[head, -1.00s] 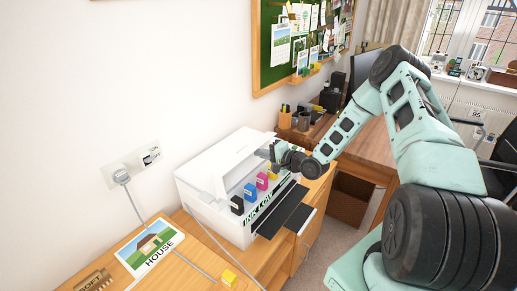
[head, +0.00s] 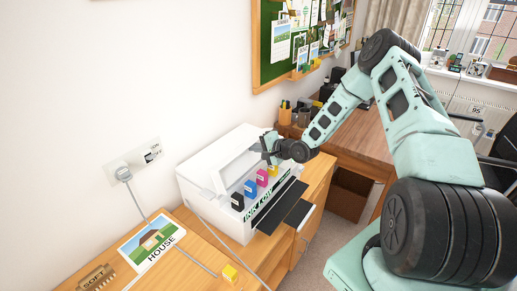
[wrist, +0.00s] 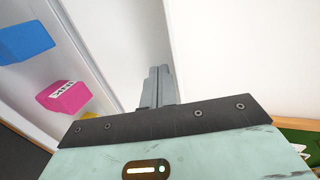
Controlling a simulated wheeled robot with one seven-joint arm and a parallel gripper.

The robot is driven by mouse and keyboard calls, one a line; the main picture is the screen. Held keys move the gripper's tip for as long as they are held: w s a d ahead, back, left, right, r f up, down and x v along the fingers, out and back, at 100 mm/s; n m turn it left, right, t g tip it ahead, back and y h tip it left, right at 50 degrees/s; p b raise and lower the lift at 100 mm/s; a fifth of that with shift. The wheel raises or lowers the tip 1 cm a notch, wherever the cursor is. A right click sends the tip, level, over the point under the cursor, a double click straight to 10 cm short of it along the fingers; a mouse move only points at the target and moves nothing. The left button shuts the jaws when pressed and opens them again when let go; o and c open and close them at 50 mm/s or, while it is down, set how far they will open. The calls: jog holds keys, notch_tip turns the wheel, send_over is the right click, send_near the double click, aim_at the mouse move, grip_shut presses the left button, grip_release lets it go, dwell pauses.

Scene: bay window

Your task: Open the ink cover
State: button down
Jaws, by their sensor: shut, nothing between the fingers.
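The white printer (head: 208,200) stands on the wooden desk against the wall, its front marked with ink wording. Its ink cover (head: 238,167) is raised, with the grey underside showing behind the row of ink cartridges. Black, blue (wrist: 26,41), magenta (wrist: 66,95) and yellow cartridges are exposed in the bay. My gripper (head: 266,148) is at the cover's far right end, above the yellow cartridge. In the wrist view its fingers (wrist: 158,88) are together and empty, in front of the pale panel. I cannot tell whether they touch the cover.
A house picture card (head: 152,241) and a small yellow block (head: 230,273) lie on the near desk. A wall socket (head: 136,164) with a plugged cable is at left. A pinboard (head: 268,70) hangs above.

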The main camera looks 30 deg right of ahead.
jog(key=shift+w+a+r+g+h, duration=0.1)
jog(key=shift+w+a+g+h, duration=0.05)
jog(key=shift+w+g, duration=0.3)
jog(key=shift+w+a+r+g+h, duration=0.15)
jog(key=shift+w+g, duration=0.2)
jog(key=shift+g, duration=0.2)
jog(key=shift+w+f, duration=0.1)
jog(key=shift+f, duration=0.15)
jog(key=shift+w+a, duration=0.1)
jog(key=shift+w, duration=0.3)
